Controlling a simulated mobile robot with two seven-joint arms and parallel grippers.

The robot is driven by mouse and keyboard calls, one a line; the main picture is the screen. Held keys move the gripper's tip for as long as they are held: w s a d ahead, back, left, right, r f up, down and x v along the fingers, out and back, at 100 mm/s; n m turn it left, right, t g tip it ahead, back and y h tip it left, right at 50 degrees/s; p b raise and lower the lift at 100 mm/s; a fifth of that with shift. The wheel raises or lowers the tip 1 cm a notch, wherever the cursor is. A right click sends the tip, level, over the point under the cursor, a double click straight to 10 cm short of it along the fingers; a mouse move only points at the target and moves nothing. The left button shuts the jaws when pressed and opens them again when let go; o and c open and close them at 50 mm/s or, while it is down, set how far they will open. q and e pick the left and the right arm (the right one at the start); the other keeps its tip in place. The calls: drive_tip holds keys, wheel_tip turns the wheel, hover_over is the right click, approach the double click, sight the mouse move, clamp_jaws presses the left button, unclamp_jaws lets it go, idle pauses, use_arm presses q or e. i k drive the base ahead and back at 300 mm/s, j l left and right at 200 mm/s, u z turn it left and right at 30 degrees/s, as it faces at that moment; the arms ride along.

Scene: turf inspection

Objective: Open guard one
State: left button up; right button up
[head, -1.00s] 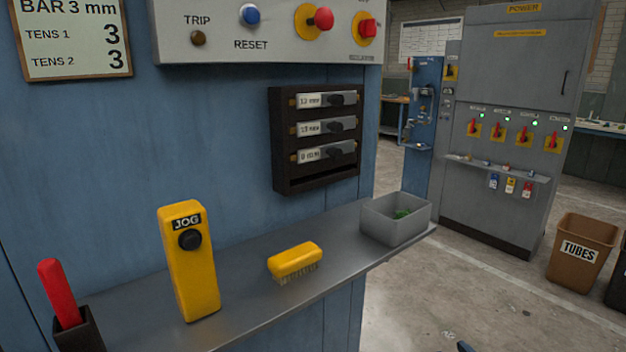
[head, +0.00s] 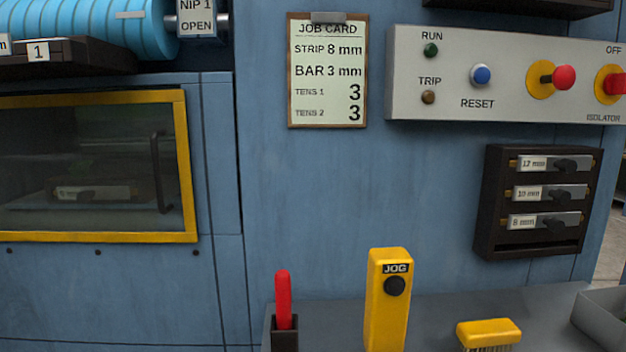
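A guard with a yellow frame (head: 188,165) and a dark see-through window (head: 90,150) is at the left of the head view. It looks shut. A dark upright handle (head: 160,172) is on its right side. I cannot see a number on this guard. Behind the window a labelled dark bar shows dimly. Neither of my grippers is in view.
A shelf (head: 450,305) at lower right bears a yellow JOG pendant (head: 388,310), a yellow brush (head: 488,333), a red-handled tool (head: 283,300) in a dark holder and a grey bin (head: 602,318). A control panel (head: 505,75), job card (head: 328,75) and rack (head: 490,205) are on the blue wall.

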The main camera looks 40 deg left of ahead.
sight(177, 97)
drive_tip(key=u, duration=2.1)
